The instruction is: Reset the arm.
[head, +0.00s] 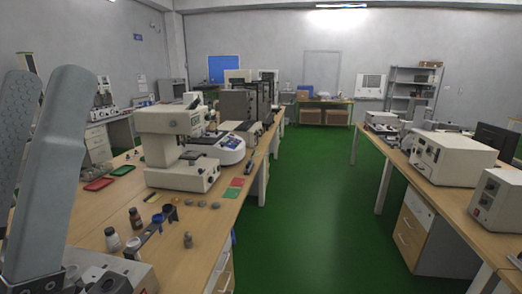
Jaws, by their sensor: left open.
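My left gripper (47,82) fills the left edge of the head view, very close to the camera. Its two long grey fingers point upward, with a textured face on the farther one. The fingers are apart, and nothing shows between them. Its mount is partly cut off at the lower left. It stands in front of the left workbench (215,222) and hides part of it. My right gripper is not in view.
A beige test machine (175,150) stands on the left bench. Beige instrument boxes (452,160) stand on the right bench. The green floor (310,200) between is clear.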

